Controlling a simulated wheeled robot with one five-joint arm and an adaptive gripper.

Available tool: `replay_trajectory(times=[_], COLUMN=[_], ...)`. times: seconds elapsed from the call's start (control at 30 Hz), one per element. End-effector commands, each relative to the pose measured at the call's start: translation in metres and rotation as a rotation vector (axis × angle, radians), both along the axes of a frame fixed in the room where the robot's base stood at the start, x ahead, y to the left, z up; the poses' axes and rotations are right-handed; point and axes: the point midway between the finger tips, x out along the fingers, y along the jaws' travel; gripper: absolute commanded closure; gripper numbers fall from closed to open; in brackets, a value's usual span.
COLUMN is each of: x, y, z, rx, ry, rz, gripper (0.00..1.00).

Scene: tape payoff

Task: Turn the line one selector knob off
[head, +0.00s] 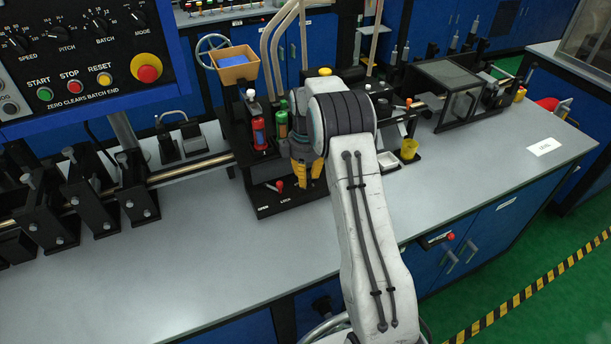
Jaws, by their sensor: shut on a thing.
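My gripper (308,174), with yellow fingers, points down over the front of a black fixture base (262,207) on the bench. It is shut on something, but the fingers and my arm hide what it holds. I cannot make out a knob marked line one. A small red-tipped lever (278,185) stands on the base just left of the fingers, apart from them.
A control panel (85,60) with several dials and buttons hangs at upper left. Black roller stands (80,205) line the left bench. The front of the grey bench (190,270) is clear.

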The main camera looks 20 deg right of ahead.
Motion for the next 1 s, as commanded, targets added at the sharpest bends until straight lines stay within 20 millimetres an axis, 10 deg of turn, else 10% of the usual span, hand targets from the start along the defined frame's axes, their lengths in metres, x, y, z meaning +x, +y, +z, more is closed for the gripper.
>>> replay_trajectory(times=[0.47,0.5,0.77,1.0], x=[-0.002,-0.002,-0.001,-0.0003], y=[0.0005,0.0005,0.0002,0.0001], z=[-0.0028,-0.0028,-0.0013,-0.0005], rx=[0.002,0.002,0.001,0.0], ry=[0.009,0.009,0.004,0.001], rz=[-0.011,-0.01,-0.01,-0.009], gripper=[1.0,0.68,0.45,0.45])
